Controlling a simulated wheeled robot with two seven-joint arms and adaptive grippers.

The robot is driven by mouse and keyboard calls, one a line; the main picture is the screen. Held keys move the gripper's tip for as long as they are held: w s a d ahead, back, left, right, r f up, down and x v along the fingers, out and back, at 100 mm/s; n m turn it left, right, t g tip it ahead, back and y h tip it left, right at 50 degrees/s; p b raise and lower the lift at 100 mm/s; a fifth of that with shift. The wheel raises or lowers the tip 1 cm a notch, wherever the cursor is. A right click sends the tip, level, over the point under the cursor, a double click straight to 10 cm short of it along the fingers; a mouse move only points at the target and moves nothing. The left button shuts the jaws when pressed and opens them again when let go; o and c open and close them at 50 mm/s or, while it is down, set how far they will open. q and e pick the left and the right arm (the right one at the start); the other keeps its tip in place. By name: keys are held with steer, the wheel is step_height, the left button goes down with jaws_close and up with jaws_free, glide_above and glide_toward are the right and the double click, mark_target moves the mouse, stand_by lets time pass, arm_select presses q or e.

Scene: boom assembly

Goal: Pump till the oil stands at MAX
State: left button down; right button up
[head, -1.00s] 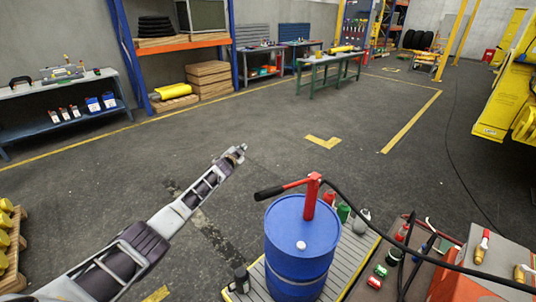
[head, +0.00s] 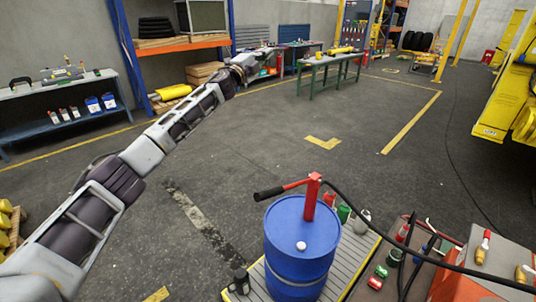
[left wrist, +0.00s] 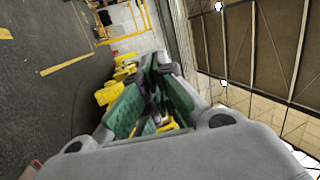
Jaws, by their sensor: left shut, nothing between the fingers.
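A blue oil drum (head: 296,265) stands upright on a grey slatted platform (head: 345,285) in the head view. A red hand pump (head: 313,197) rises from its top. The pump's lever slants down to the left and ends in a black grip (head: 268,193). A black hose leaves the pump toward the lower right. My left gripper (head: 275,50) is raised well above and behind the drum in the picture, apart from the lever. In the left wrist view its green-padded fingers (left wrist: 150,105) are shut and empty. I cannot make out an oil gauge or MAX mark. My right gripper is out of view.
Small red and green containers (head: 343,212) stand behind the drum. An orange and grey unit (head: 470,270) with hoses is at the lower right. A shelf (head: 65,105) stands at left and a green table (head: 325,62) at the back. The middle floor is clear.

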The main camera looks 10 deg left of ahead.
arm_select(q)
steer(key=s+d+r+m+g+h, duration=0.55)
steer(key=s+d+r+m, duration=0.2)
steer(key=d+m, duration=0.25)
steer(key=s+d+f+m+g, duration=0.6)
steer(key=s+d+m, duration=0.1)
steer(key=s+d, duration=0.15)
steer(key=s+a+f+m+g+y, duration=0.1)
steer(key=s+f+m+g+y, duration=0.2)
steer(key=f, duration=0.5)
steer(key=s+a+f+m+g+y, duration=0.1)
steer(key=s+f+y, duration=0.3)
steer(key=s+f, duration=0.3)
steer(key=s+a+f+g+y, duration=0.1)
steer(key=a+f+y, duration=0.2)
steer(key=a+f, duration=0.1)
steer(key=s+a+f+y, duration=0.2)
steer(key=a+f+y, duration=0.1)
steer(key=a+f, duration=0.1)
steer(key=shift+s+a+f+g, duration=0.25)
steer(key=shift+a+f+g, duration=0.15)
steer(key=shift+f, duration=0.3)
